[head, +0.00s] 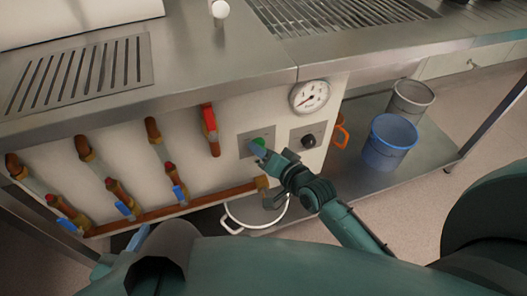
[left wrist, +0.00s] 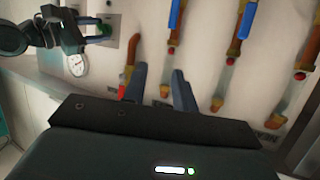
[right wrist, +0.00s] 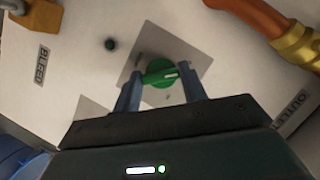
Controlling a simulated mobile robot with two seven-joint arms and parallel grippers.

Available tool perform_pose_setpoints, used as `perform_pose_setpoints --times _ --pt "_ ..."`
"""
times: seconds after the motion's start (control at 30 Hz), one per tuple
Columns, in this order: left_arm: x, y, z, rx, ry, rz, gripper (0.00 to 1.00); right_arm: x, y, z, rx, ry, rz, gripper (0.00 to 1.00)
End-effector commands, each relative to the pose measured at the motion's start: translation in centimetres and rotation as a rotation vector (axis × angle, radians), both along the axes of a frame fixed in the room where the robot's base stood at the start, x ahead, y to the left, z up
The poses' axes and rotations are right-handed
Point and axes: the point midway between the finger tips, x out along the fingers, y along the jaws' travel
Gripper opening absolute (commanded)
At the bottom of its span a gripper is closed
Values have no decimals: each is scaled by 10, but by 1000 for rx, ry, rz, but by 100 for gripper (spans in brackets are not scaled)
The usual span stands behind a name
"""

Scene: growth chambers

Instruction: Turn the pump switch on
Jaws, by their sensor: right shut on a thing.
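The pump switch is a green round knob (right wrist: 158,72) with a white mark on its handle, set on a grey square plate (head: 246,136) on the front panel. My right gripper (right wrist: 160,82) has one finger on each side of the knob's handle and is shut on it. In the head view the right gripper (head: 262,149) covers part of the green knob (head: 259,142). The left wrist view also shows the right gripper (left wrist: 100,35) at the knob. My left gripper (left wrist: 160,75) is open and empty, with its fingers apart, below the panel's valves.
A dark knob (head: 308,140) and a pressure gauge (head: 310,96) sit right of the switch. A red-handled valve (head: 210,128) and brown pipes (head: 160,215) are on the left. A white pot (head: 256,222) and blue bucket (head: 388,142) stand on the shelf below.

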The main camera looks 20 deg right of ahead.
Motion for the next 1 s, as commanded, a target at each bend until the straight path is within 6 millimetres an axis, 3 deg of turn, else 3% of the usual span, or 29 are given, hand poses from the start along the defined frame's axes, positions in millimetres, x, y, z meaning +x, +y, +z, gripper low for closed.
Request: perform_pose_setpoints --times 0.27,0.63,1.0 --pt "2 0 -7 12 -12 -4 28 0 -2 -4 199 8 1 19" --pt "12 -8 -9 -3 -252 -27 28 0 -2 -10 551 19 1 19" --pt "10 -24 -6 -63 -513 -96 28 0 -1 -12 905 31 1 19"
